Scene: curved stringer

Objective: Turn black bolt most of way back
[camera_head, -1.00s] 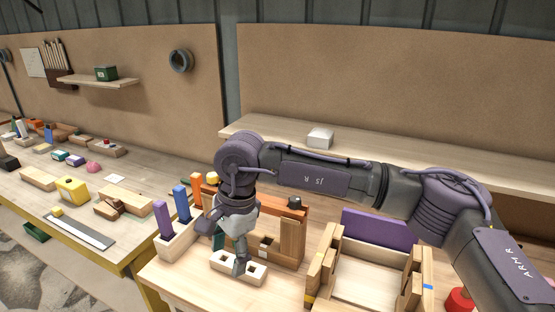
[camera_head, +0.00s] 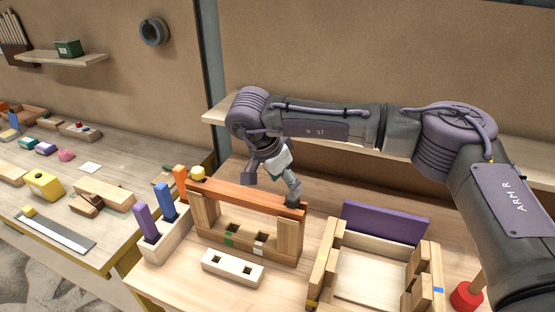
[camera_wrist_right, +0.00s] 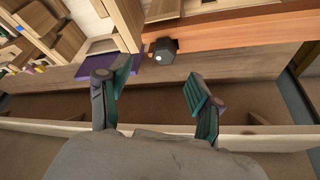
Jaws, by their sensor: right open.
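The black bolt (camera_wrist_right: 164,50) shows in the right wrist view as a dark many-sided head on the brown wooden beam. In the head view the beam (camera_head: 245,194) lies across two upright blocks, and the finger of my right gripper largely hides the bolt near the beam's right end. My right gripper (camera_head: 273,182) is open and empty, above and behind the beam. In the right wrist view the bolt lies ahead of the two fingertips, between their lines and apart from both. My left gripper is not in view.
A holder (camera_head: 170,240) with purple, blue and orange pegs stands left. A pale two-hole block (camera_head: 232,268) lies in front. A wooden frame with a purple board (camera_head: 385,222) and a red knob (camera_head: 466,296) are right.

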